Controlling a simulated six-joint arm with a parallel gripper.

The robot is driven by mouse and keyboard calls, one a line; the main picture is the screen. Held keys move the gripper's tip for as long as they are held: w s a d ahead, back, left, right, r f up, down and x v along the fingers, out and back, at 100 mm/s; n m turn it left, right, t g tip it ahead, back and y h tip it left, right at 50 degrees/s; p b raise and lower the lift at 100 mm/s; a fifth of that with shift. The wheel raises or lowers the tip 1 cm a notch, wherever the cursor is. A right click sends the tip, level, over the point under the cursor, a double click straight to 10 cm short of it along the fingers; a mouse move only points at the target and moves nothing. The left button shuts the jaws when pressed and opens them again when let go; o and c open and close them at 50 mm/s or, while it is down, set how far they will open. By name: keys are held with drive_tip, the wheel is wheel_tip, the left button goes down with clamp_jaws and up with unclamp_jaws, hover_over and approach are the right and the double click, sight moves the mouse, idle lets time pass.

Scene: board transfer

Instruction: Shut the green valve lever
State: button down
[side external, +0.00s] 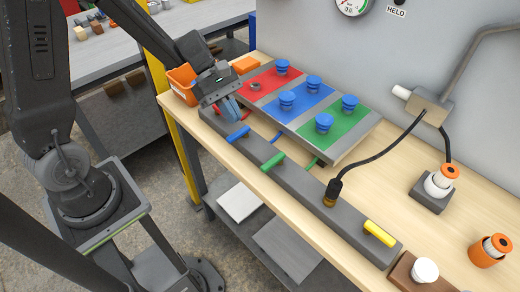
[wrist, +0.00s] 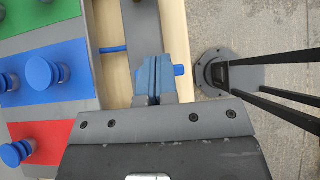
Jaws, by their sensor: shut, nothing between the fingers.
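The green valve lever (side external: 273,161) sits on a long grey bar (side external: 310,195) along the bench and lies crosswise to it. A thin green pipe (side external: 313,163) runs from the bar towards the board. My gripper (side external: 231,110) has blue fingertips pressed together with nothing between them. It is over the far left part of the bar, beyond the blue lever (side external: 238,134) and apart from the green one. In the wrist view the closed fingertips (wrist: 153,80) overlap the bar beside the blue lever (wrist: 181,70). The green lever does not show there.
A board with red, blue and green fields (side external: 346,127) and several blue knobs lies behind the bar. A yellow lever (side external: 380,233) lies lengthwise on the bar. A black cable with a plug (side external: 331,192) stands on the bar between green and yellow. An orange bin (side external: 182,85) stands left.

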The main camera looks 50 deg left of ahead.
sight(273, 162)
drive_tip(key=x, duration=0.7)
drive_tip(key=shift+s+d+f, duration=0.1)
drive_tip(key=shift+d, duration=0.05)
drive_tip(key=shift+d+f, duration=0.15)
drive_tip(key=shift+d, duration=1.95)
